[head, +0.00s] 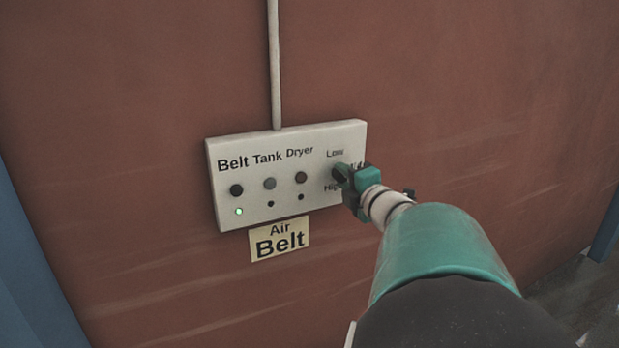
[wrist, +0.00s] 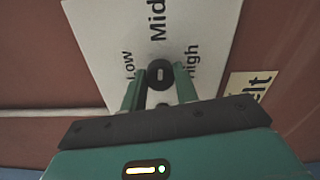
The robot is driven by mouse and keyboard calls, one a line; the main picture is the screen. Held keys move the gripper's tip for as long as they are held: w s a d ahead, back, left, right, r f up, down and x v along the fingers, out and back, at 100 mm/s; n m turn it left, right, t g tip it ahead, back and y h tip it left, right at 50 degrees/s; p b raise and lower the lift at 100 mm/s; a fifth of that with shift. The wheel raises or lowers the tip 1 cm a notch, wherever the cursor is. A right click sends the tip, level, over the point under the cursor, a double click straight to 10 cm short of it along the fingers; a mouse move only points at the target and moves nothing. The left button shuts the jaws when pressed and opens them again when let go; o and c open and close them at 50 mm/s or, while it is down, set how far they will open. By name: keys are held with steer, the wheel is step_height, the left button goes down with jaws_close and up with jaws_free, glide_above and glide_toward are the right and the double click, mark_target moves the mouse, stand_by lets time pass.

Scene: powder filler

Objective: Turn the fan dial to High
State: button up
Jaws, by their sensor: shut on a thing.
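The fan dial (wrist: 160,73) is a round black knob with a short pale mark, on the light control panel (head: 222,172). In the wrist view, Low is to its left, Mid above it and High to its right. The pale mark is short and lies near upright, so I cannot tell for sure which label it points at. My gripper (wrist: 159,89) has its green fingers on either side of the dial and is shut on it. In the head view my gripper (head: 345,176) hides most of the dial and part of the Mid and High labels.
The panel also carries Belt (head: 236,190), Tank (head: 269,184) and Dryer (head: 301,177) knobs, with a green light (head: 239,211) lit under Belt. A yellow Air Belt sign (head: 279,240) hangs below. A conduit (head: 274,65) runs up the reddish wall (head: 480,100).

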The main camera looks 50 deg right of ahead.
steer(key=m, duration=0.4)
steer(key=shift+w+m, duration=0.15)
steer(key=shift+m, duration=0.15)
steer(key=m, duration=0.3)
steer(key=shift+m, duration=0.3)
steer(key=m, duration=0.4)
steer(key=shift+a+m, duration=0.1)
steer(key=shift+m, duration=0.2)
steer(key=m, duration=0.4)
steer(key=shift+r, duration=0.1)
steer(key=o, duration=1)
steer(key=shift+c, duration=0.2)
